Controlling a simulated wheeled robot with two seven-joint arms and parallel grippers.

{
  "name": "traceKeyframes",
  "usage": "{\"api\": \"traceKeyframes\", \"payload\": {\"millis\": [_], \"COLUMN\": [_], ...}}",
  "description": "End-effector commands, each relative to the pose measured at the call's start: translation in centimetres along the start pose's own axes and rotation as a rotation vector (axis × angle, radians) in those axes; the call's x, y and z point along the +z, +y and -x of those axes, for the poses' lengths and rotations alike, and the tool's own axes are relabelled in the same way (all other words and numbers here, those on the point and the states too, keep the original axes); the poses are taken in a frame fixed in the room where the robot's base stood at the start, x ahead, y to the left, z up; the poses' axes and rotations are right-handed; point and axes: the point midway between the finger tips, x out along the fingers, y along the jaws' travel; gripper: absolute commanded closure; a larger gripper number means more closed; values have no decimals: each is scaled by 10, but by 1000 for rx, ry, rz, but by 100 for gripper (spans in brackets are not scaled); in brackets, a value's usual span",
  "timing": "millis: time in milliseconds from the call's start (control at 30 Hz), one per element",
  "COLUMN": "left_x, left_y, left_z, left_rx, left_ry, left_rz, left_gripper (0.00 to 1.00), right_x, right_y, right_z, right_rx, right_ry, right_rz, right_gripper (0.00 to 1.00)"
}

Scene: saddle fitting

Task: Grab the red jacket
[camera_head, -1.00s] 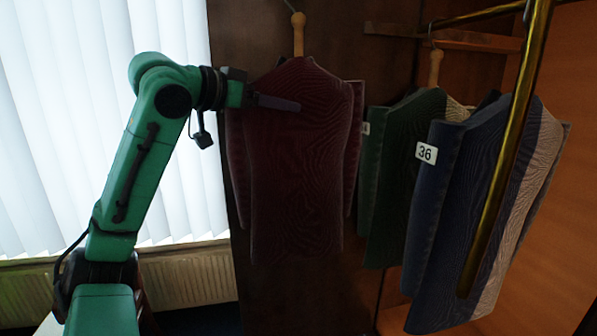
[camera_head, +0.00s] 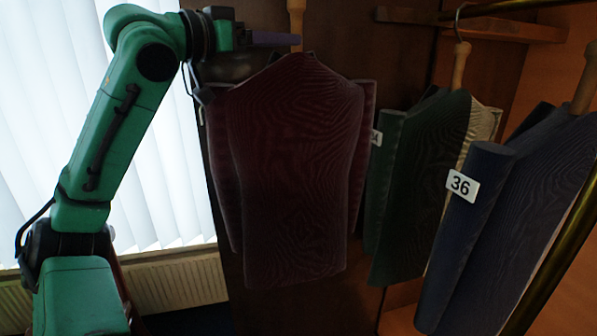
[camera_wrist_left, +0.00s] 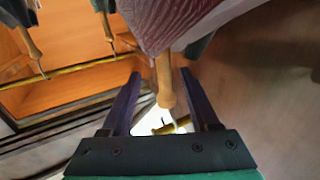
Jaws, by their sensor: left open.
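The red jacket (camera_head: 295,170) is dark red and hangs in the middle of the head view, under a wooden hanger neck (camera_head: 296,22). My left gripper (camera_head: 285,39) is open at the height of that neck, just above the jacket's shoulders. In the left wrist view the neck (camera_wrist_left: 165,82) stands between the two open fingers (camera_wrist_left: 160,76), with a gap visible on each side. The jacket (camera_wrist_left: 165,18) shows beyond the fingertips. My right gripper is not in view.
A green jacket (camera_head: 420,190) and a blue jacket (camera_head: 520,220) with a "36" tag hang to the right. A brass rail (camera_head: 555,265) crosses the lower right. A wooden bar (camera_head: 480,25) is at the upper right. White blinds (camera_head: 165,170) cover the left side.

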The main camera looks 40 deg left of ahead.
Motion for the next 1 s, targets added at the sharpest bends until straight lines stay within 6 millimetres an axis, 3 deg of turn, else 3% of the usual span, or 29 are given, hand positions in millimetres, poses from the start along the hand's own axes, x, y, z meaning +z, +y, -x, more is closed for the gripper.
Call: {"api": "traceKeyframes", "payload": {"millis": [233, 333, 500, 533, 600, 700, 1000], "left_x": [-9, -5, -1, -1, -1, -1, -1], "left_y": [0, 1, 1, 1, 1, 1, 1], "left_z": [-44, -54, -55, -55, -54, -54, -54], "left_rx": [0, 1, 1, 1, 1, 1, 1], "left_ry": [-7, -3, 0, 0, 0, -1, -1], "left_rz": [-2, -1, -1, -1, -1, -1, -1], "left_gripper": [38, 38, 38, 42, 69, 100, 100], "right_x": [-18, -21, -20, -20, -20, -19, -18], "right_y": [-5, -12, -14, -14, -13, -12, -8], "right_z": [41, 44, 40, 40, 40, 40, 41], "right_rx": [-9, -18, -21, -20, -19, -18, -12], "right_ry": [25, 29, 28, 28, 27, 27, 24], "right_rz": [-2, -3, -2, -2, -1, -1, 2], "right_gripper": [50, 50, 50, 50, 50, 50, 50]}}
